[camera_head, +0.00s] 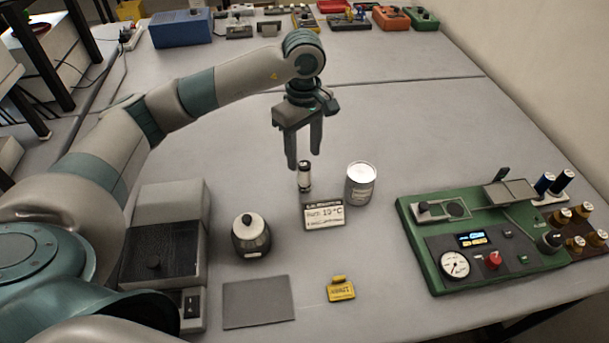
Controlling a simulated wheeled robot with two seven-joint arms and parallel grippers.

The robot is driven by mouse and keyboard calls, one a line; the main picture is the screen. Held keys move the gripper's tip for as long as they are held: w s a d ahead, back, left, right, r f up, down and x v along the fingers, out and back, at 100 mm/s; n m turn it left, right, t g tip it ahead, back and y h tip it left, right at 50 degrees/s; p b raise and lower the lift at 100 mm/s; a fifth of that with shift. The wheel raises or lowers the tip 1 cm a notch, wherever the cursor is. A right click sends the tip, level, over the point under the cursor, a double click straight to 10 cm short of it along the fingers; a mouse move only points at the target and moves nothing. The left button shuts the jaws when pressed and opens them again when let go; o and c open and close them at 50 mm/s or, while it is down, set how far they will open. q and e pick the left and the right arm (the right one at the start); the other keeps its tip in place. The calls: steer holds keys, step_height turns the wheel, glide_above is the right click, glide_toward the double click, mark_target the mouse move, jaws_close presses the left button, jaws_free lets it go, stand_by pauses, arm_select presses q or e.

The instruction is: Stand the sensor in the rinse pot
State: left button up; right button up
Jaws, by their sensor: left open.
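My left gripper (304,156) points down with its two fingers apart. Nothing shows held between the fingers. A larger pale can (360,186) with a light top stands right of the small cylinder, apart from it. It may be the rinse pot, but I cannot read its label or tell whether it is open. My right gripper is not visible.
A yellow tag (341,290) and grey mat (258,302) lie nearer. A green instrument panel (480,240) is at right, a grey box unit (165,245) at left.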

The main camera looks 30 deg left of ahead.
mark_target(304, 163)
arm_select(q)
steer(key=shift+f+p, duration=0.65)
steer(key=shift+p, duration=0.05)
step_height(304, 163, down, 2)
steer(key=shift+f+p, duration=0.1)
steer(key=shift+p, duration=0.45)
steer(key=shift+f, duration=0.6)
jaws_close()
